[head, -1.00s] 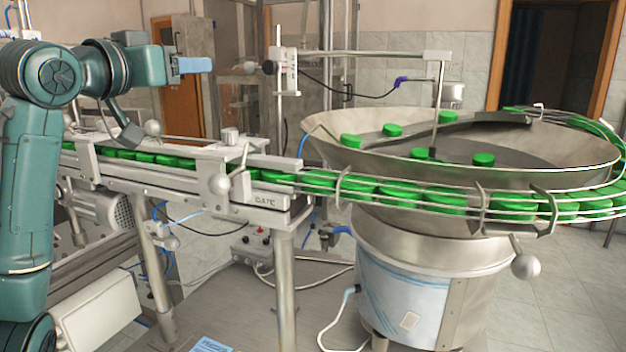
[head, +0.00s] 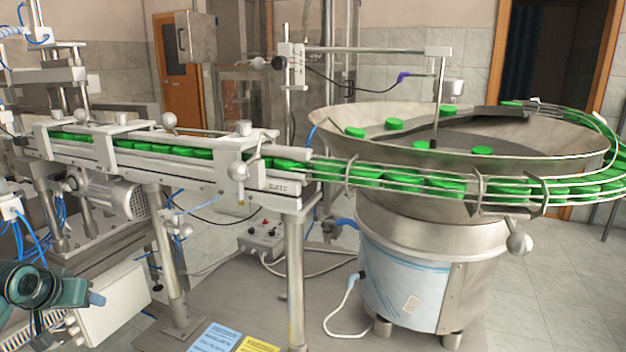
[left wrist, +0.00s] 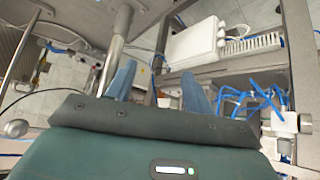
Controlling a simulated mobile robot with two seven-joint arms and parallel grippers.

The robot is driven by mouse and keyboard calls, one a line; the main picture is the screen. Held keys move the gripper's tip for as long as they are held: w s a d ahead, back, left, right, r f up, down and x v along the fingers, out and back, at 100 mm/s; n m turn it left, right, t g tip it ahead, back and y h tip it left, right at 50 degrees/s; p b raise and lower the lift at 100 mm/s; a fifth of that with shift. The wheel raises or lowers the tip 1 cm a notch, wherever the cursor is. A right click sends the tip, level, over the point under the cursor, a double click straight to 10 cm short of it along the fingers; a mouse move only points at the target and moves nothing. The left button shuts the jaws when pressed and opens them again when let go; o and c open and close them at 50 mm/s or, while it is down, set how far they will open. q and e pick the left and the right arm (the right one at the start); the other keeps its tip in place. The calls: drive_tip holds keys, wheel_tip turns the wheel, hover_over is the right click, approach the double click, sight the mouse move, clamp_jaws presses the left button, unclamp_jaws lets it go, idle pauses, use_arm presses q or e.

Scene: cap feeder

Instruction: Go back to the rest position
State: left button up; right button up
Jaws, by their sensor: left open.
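My left arm shows low at the left edge of the head view, and the blue tip of my left gripper (head: 97,298) points right there. In the left wrist view, the two blue fingers of my left gripper (left wrist: 159,88) stand apart with nothing between them. It is clear of the conveyor. My right gripper is in neither view.
A conveyor (head: 215,182) carries a row of green caps from a steel bowl feeder (head: 440,240). A white box (head: 112,303) is close to my left gripper, also in the left wrist view (left wrist: 195,42). A control box (head: 262,236) and blue and yellow cards (head: 215,338) lie lower down.

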use_arm(q)
drive_tip(key=s+a+f+g+y, duration=0.2)
drive_tip(key=s+a+f+g, duration=0.1)
drive_tip(key=s+a+f, duration=0.55)
drive_tip(key=w+a+r+m+t+y, duration=0.25)
drive_tip(key=w+r+m+t, duration=0.6)
drive_tip(key=r, duration=0.65)
drive_tip(key=s+d+f+h, duration=0.3)
drive_tip(key=s+d+f, duration=0.1)
drive_tip(key=d+f, duration=0.65)
drive_tip(key=s+d+f+h, duration=0.2)
drive_tip(key=s+d+f, duration=0.1)
drive_tip(key=d+f, duration=0.75)
drive_tip(key=s+d+f+n+g+h, duration=0.1)
drive_tip(key=s+d+f+n+h, duration=0.1)
drive_tip(key=s+d, duration=0.7)
drive_tip(key=s+d+f+n+g+h, duration=0.1)
drive_tip(key=s+d+f, duration=0.3)
drive_tip(key=s+d, duration=0.6)
drive_tip(key=d+g+h, duration=0.1)
drive_tip(key=d, duration=0.2)
drive_tip(key=shift+s+d+n, duration=0.15)
drive_tip(key=shift+d+n, duration=0.2)
drive_tip(key=shift+d, duration=0.05)
